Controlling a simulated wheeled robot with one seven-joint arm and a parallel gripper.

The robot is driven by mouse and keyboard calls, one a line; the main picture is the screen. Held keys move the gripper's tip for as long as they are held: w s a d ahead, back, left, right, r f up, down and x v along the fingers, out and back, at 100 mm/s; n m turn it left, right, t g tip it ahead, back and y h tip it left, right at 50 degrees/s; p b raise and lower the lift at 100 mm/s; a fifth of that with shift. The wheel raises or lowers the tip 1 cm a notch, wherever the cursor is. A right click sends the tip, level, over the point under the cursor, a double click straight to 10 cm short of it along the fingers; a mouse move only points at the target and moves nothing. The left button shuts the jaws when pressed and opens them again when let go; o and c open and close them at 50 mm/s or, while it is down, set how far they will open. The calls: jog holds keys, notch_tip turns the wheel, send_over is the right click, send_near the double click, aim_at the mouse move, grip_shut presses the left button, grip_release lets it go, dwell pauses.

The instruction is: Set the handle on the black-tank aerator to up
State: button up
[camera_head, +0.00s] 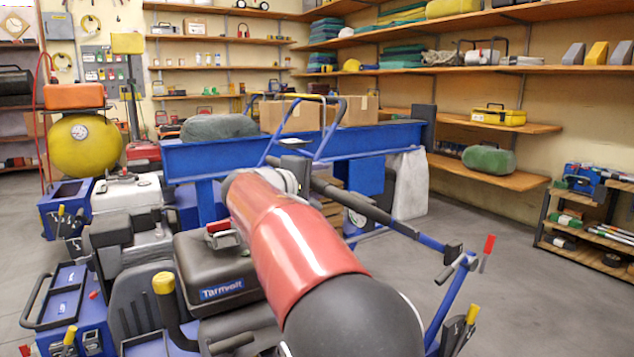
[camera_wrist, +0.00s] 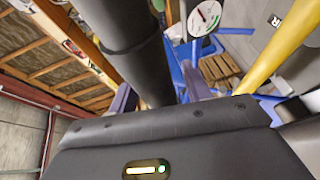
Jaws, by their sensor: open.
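The black-tank aerator has a dark tank (camera_head: 212,268) labelled Tarmvolt with a red cap, left of my arm in the head view. A long dark bar (camera_head: 370,207) runs from behind my wrist down right to a blue frame. I cannot tell for sure which part is the handle. My gripper (camera_wrist: 160,88) is open in the wrist view. A thick dark cylinder (camera_wrist: 118,28) runs between or just beyond its fingers; contact cannot be told. In the head view my arm hides most of the gripper.
A white-tank machine (camera_head: 127,193) stands at the left. A yellow-knobbed lever (camera_head: 164,285) and a red-tipped lever (camera_head: 488,246) stand on either side of my arm. A blue beam (camera_head: 385,137) lies behind. A yellow bar (camera_wrist: 270,58) passes right of my fingers.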

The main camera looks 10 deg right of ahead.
jog(key=shift+c, duration=0.4)
grip_shut()
jog(key=shift+r, duration=0.1)
